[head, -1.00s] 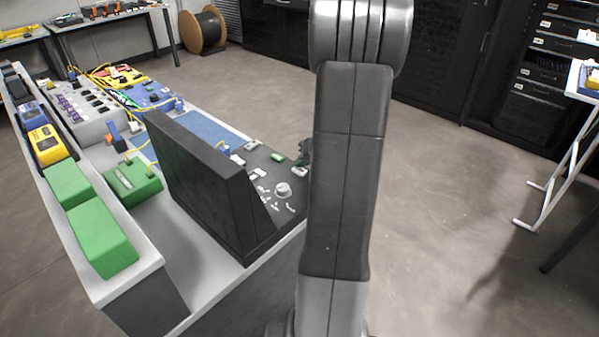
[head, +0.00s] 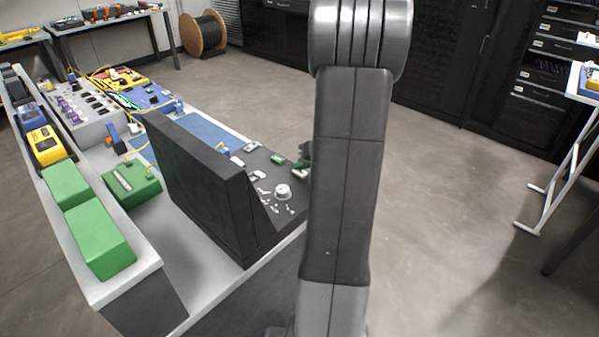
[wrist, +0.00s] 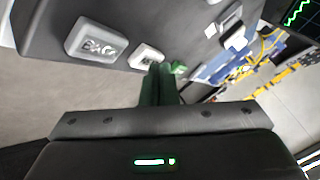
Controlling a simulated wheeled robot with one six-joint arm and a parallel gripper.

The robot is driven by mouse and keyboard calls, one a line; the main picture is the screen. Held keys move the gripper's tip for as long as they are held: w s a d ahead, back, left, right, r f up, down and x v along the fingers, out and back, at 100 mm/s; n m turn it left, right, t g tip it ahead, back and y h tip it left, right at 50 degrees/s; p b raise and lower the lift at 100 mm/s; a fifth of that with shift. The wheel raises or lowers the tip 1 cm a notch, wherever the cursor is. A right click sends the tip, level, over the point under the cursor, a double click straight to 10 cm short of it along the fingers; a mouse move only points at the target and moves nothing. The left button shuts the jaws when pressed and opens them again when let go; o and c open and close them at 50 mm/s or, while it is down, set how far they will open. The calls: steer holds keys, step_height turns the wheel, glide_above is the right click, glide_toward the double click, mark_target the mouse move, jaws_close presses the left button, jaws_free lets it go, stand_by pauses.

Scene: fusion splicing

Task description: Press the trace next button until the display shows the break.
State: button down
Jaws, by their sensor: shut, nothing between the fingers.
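In the wrist view a pale button with blurred lettering like "BACK" (wrist: 97,41) is at upper left. A second pale button (wrist: 146,57) and a green button (wrist: 178,68) are near the fingertips. My gripper (wrist: 157,72) is shut and empty, its fingertips close to these two buttons; contact cannot be told. A dark screen with a green trace (wrist: 297,12) shows only in part at the wrist view's top right corner. In the head view my arm hides most of the gripper.
Green boxes (head: 100,240) and a yellow device (head: 44,145) line the left shelf. Yellow cables lie farther back. The floor to the right is open up to a white-legged table (head: 560,180).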

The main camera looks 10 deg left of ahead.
steer(key=shift+f+b, duration=0.2)
steer(key=shift+b, duration=0.1)
steer(key=shift+r, duration=0.1)
stand_by(0.4)
steer(key=shift+r+p, duration=0.3)
steer(key=shift+r, duration=0.5)
steer(key=shift+r+p, duration=1.2)
steer(key=shift+r, duration=1.3)
steer(key=shift+f, duration=0.15)
step_height(320, 180, down, 3)
steer(key=shift+r+b, duration=0.2)
steer(key=shift+b, duration=0.55)
steer(key=shift+r+p, duration=0.5)
steer(key=shift+p, duration=0.3)
steer(key=shift+r+p, duration=0.1)
steer(key=shift+p, duration=0.8)
